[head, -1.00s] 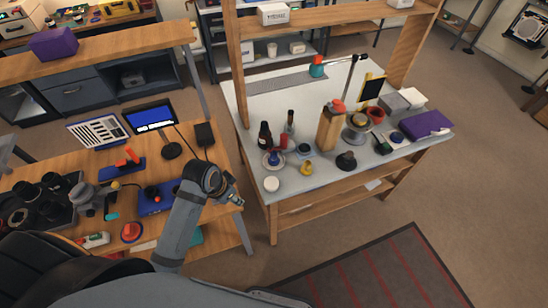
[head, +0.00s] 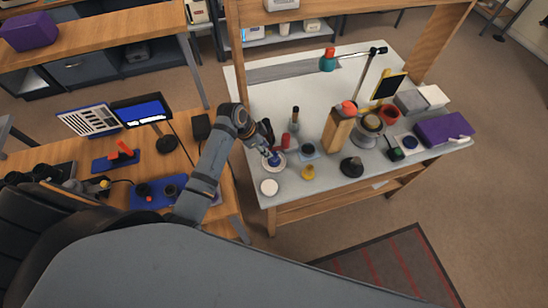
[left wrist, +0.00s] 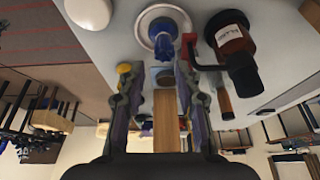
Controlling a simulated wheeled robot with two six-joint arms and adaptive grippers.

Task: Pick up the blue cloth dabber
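The blue cloth dabber (left wrist: 165,44) stands on a round white dish (left wrist: 148,14) in the left wrist view. In the head view the dabber (head: 274,159) is partly hidden by my left gripper. My left gripper (head: 266,148) is over the near left part of the grey-white bench. In the left wrist view its two fingers (left wrist: 158,70) are spread apart with nothing held between them. The dabber shows just beyond the fingertips, in the gap between them. My right gripper is not in view.
A dark brown labelled bottle (left wrist: 234,42) stands close beside the dabber. A white round lid (head: 269,187), a yellow piece (head: 308,172), a red piece (head: 286,140) and a wooden block (head: 338,130) are nearby. The bench front edge is close.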

